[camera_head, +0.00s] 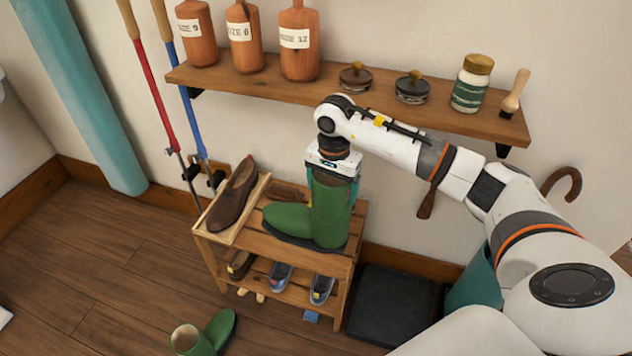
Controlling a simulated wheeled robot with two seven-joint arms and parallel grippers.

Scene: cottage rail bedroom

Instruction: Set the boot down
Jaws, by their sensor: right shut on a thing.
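A green boot (325,212) stands upright on the top of the wooden shoe rack (262,243), or just above it; I cannot tell if its dark sole touches the slats. Its toe points left. My right gripper (331,178) reaches down from above and is shut on the top of the boot's shaft. The fingertips are partly hidden by the shaft. A second green boot (205,335) lies on the floor in front of the rack. My left gripper is not in view.
A brown shoe (234,194) sits on a light tray at the rack's left end. Several shoes stand on the lower shelf. A wall shelf (300,93) with wooden forms, tins and a jar (471,84) runs behind my right arm. A black mat (394,305) lies right of the rack.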

